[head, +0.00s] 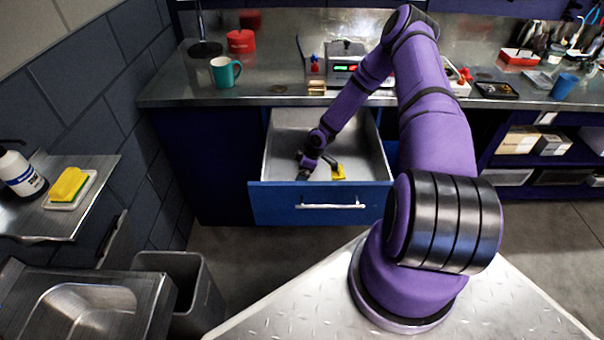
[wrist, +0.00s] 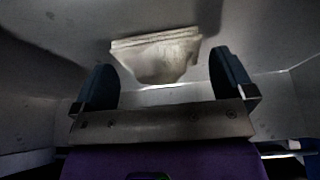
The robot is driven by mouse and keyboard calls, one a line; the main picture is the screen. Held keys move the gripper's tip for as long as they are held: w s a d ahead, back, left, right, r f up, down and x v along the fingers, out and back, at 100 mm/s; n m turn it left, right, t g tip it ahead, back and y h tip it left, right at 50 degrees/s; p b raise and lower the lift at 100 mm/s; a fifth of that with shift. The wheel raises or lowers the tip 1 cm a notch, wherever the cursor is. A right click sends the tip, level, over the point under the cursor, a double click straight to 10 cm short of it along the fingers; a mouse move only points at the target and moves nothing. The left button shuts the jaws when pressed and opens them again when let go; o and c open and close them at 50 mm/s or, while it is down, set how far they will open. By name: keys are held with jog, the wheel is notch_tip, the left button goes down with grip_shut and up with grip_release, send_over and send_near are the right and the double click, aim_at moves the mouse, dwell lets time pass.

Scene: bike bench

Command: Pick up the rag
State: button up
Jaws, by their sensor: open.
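The rag (wrist: 158,56) is a pale, folded cloth lying on the grey floor of the open drawer in the wrist view. I cannot make it out in the head view, where my arm covers part of the drawer. My gripper (wrist: 163,72) is open, with its two dark fingers spread to either side of the rag's near part in the picture. It looks empty, and I cannot tell how far it is above the rag. In the head view, my gripper (head: 308,172) is inside the blue-fronted drawer (head: 272,203), near its front.
A yellow-and-black item (head: 338,172) shows in the drawer just right of my gripper. The steel worktop (head: 270,98) overhangs the drawer's back, with a teal mug (head: 225,72) on it. A grey bin (head: 190,285) stands at lower left. Drawer walls surround my gripper.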

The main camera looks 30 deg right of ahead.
jog(key=shift+c, duration=0.5)
jog(key=c, duration=0.7)
